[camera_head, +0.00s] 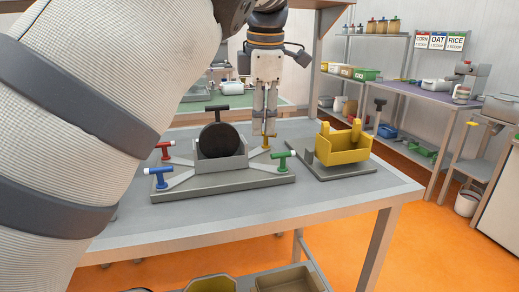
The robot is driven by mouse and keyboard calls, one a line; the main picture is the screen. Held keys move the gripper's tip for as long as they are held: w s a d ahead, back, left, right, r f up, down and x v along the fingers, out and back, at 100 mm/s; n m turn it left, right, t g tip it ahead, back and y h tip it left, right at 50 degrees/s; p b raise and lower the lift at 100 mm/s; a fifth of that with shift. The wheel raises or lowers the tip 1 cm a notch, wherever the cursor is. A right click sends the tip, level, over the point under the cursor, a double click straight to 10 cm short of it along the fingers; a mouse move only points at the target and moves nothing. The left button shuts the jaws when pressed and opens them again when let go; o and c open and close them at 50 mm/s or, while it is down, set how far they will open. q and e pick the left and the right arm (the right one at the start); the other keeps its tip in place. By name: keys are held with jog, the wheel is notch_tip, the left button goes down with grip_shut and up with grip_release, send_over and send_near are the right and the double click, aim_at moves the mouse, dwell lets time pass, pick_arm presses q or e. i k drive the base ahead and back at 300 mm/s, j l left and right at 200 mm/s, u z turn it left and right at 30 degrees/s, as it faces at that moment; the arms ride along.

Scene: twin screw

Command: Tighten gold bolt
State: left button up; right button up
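The gold bolt (266,143) stands at the back right corner of a grey fixture plate (236,183) on the table. It has a T-shaped handle. My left gripper (265,122) points straight down right above it, with its fingertips at the bolt's handle. The fingers look close together, but at this size I cannot tell whether they grip the handle. My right gripper is not in view.
The fixture also carries a red bolt (165,149), a blue bolt (161,177), a green bolt (285,158) and a dark round part (221,141) in a grey block. A yellow bin (344,147) stands to the right. The table's front strip is clear.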

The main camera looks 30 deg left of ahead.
aim_at(265, 145)
jog(key=k+l, duration=0.25)
jog(key=i+j, duration=0.9)
jog(key=i, duration=0.05)
